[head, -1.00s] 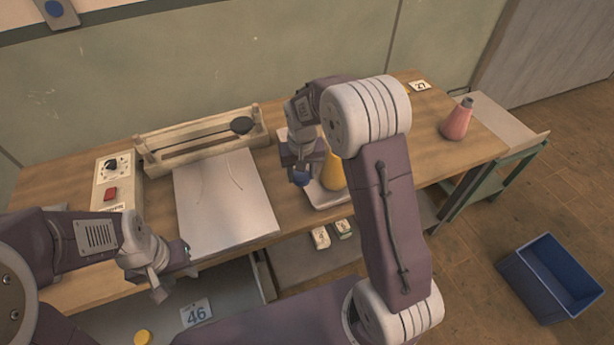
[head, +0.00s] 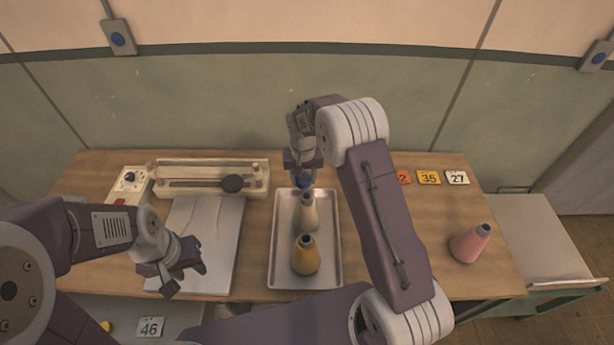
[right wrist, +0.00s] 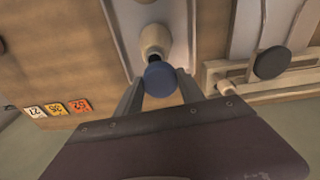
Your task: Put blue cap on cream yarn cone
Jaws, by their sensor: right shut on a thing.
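The cream yarn cone (head: 305,214) stands upright on a pale tray in the head view, behind the yellow cone. It also shows in the right wrist view (right wrist: 155,38), with a dark tip. My right gripper (head: 304,172) is shut on the blue cap (right wrist: 160,79), which also shows in the head view (head: 303,183). The cap is close to the cone's dark tip and overlaps it in the picture; I cannot tell whether they touch. My left gripper (head: 188,276) looks open and empty over the front of the grey board at the left.
The yellow cone (head: 305,262) stands at the front of the tray (head: 280,278). A pink cone (head: 469,243) stands at the right of the table. Number cards (head: 429,177) lie at the back right. A wooden frame (head: 205,190) with a dark knob is at the back left.

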